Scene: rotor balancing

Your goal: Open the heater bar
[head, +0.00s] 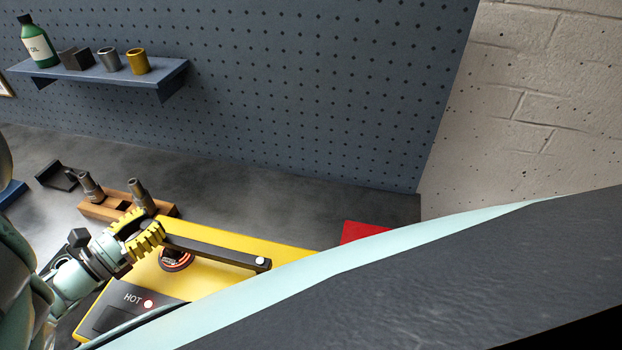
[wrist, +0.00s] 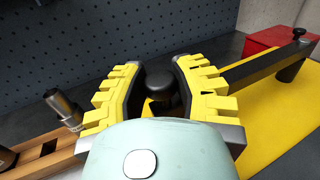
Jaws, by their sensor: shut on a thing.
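A ringed round part (head: 177,262) shows under the bar. My gripper (head: 143,232) is at the bar's left end. In the wrist view its yellow toothed fingers (wrist: 160,88) are around a black round knob (wrist: 160,88) at that end, and the bar (wrist: 262,70) runs off right to a post. The knob's lower part is hidden.
A wooden block (head: 100,210) with metal pieces stands just behind my gripper. A red box (head: 362,232) sits right of the heater. A blue shelf (head: 130,78) with a bottle and small parts hangs on the pegboard.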

